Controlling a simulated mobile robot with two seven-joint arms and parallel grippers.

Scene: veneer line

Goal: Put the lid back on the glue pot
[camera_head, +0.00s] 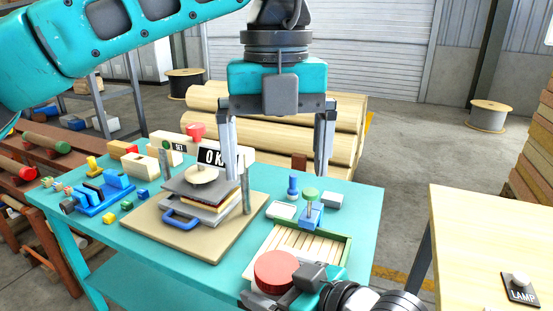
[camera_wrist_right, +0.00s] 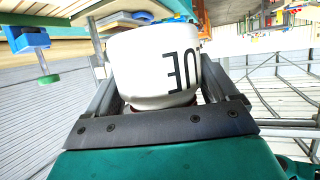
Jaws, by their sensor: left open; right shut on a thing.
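The white glue pot (camera_wrist_right: 150,65), with black letters, stands between the fingers of my right gripper (camera_wrist_right: 160,85) in the wrist view, which shows it upside down. My right gripper also shows at the bottom of the head view (camera_head: 288,291) and is shut on the pot. My left gripper (camera_head: 276,175) is open and empty, fingers down, above the back of the table.
A slatted tray (camera_head: 345,250) lies just behind the red disc. A blue stand with a green knob (camera_head: 310,192) is behind that. A press with stacked plates (camera_head: 212,190) stands on a board to the left. A pale table (camera_head: 480,240) is at right.

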